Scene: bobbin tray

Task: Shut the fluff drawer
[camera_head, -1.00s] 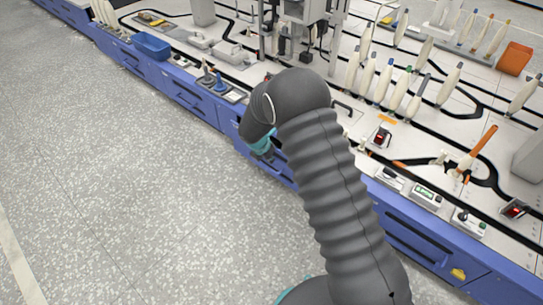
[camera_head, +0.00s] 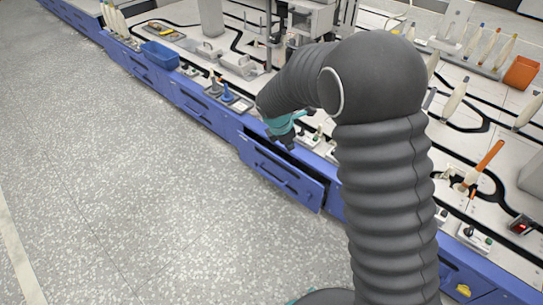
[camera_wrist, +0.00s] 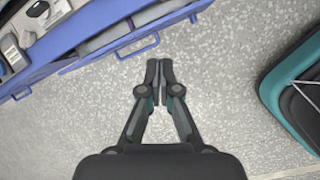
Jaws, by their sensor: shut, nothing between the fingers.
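The fluff drawer (camera_head: 280,178) is a blue drawer in the long bench's front, and it stands open. A dark gap shows behind its front panel in the head view. In the wrist view the open drawer (camera_wrist: 100,50) runs across the upper left, with its bar handle (camera_wrist: 138,47) on the outer face and a grey inside. My gripper (camera_head: 289,143) is above the drawer in the head view. In the wrist view my gripper (camera_wrist: 165,66) is shut and empty, its fingertips over the floor just beside the handle, apart from it in the picture.
The bench top (camera_head: 185,50) carries a blue bin (camera_head: 160,54), several bobbins, an orange bin (camera_head: 521,72) and small devices. Other closed blue drawers line the front. The speckled floor (camera_head: 130,190) before the bench is clear. My arm hides part of the bench.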

